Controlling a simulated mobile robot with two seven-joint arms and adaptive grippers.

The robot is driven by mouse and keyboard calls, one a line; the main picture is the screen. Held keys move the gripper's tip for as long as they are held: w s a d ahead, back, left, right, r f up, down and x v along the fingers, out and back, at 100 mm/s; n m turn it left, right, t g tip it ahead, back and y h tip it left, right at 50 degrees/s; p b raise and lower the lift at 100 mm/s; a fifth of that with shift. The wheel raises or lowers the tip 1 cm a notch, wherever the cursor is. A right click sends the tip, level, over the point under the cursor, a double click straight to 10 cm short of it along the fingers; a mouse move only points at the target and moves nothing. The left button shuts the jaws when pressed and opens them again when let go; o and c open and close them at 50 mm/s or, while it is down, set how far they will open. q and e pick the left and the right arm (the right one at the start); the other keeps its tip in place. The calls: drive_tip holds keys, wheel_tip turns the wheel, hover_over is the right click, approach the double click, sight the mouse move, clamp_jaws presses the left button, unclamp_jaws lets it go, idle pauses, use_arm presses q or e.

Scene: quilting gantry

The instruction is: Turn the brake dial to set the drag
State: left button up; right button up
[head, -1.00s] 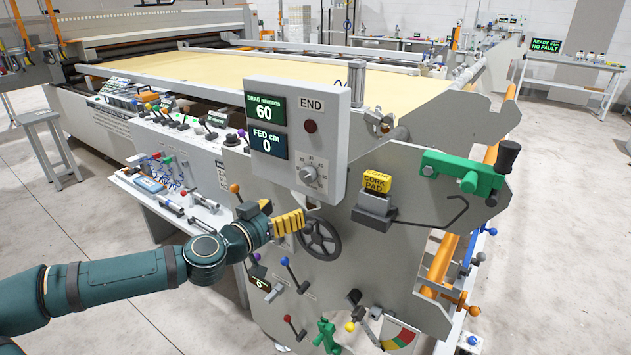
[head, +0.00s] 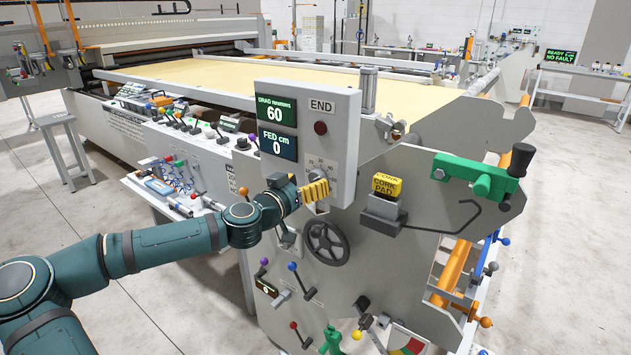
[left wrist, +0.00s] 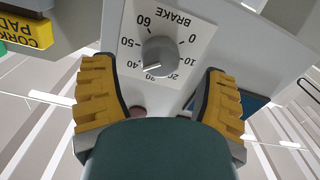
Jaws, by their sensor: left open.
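The brake dial is a grey round knob (left wrist: 160,56) on a white plate marked BRAKE with numbers from 0 to 60. In the left wrist view it lies between the two yellow finger pads of my left gripper (left wrist: 156,70), which is open with a gap on both sides of the knob. A light line on the knob points toward the 30 side of the scale. In the head view my left gripper (head: 314,192) is at the lower part of the grey control box (head: 345,130) and partly hides the dial plate (head: 320,167). My right gripper is not in view.
A red button (head: 320,128) sits above the dial. A handwheel (head: 326,242) is just below my gripper, with levers lower down. A yellow cork pad (head: 388,186) is to the right.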

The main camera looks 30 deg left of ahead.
sight(314, 179)
use_arm(q)
drive_tip(key=shift+w+d, duration=0.15)
drive_tip(key=shift+w, duration=1.55)
drive_tip(key=c, duration=1.2)
